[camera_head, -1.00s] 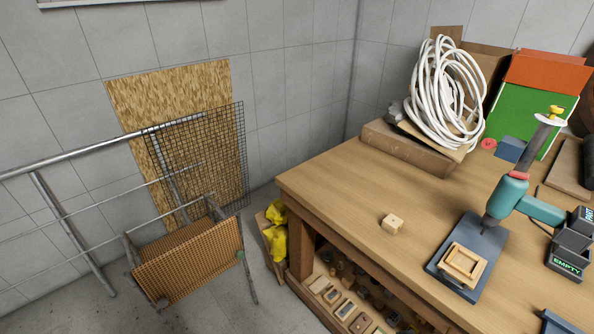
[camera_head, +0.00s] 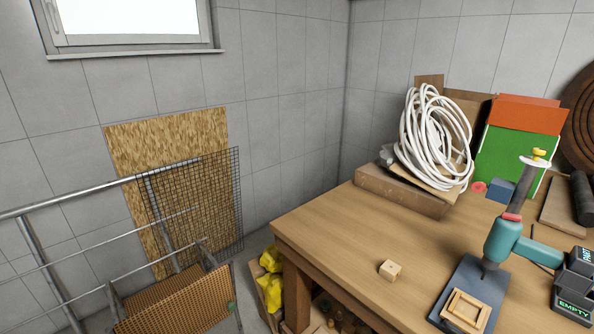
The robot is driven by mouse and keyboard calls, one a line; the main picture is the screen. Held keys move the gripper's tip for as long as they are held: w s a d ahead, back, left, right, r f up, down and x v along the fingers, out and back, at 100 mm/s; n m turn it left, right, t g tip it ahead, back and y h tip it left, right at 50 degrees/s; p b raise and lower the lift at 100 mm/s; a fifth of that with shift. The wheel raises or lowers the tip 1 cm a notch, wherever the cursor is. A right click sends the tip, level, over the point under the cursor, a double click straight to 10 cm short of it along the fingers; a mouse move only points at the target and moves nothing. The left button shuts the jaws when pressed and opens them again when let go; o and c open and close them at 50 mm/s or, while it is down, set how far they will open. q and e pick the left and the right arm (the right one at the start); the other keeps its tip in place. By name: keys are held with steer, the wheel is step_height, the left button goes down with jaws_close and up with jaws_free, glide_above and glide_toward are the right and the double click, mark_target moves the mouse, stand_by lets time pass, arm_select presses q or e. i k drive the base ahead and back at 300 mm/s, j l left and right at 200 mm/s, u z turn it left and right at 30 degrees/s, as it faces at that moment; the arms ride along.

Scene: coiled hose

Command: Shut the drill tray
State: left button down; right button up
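A teal drill on a stand (camera_head: 503,240) rises from a dark blue-grey base plate (camera_head: 482,268) on the wooden workbench. A small light wooden tray or frame (camera_head: 466,311) lies on the front of that plate. At the right edge is a dark stack of bins or trays; the lower one (camera_head: 572,308) carries a green "EMPTY" label, and another labelled one (camera_head: 582,262) is above it, cut by the picture edge. I cannot tell which of these is the drill tray or whether one stands open. Neither of my grippers shows in the head view.
The workbench (camera_head: 340,230) has clear room at its left, with a small wooden block (camera_head: 389,270). A coiled white hose (camera_head: 433,140) leans at the back near a green and orange box (camera_head: 520,150). A metal rail (camera_head: 95,195) and orange mesh panel (camera_head: 180,308) stand left.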

mark_target(468, 314)
steer(key=z, duration=1.4)
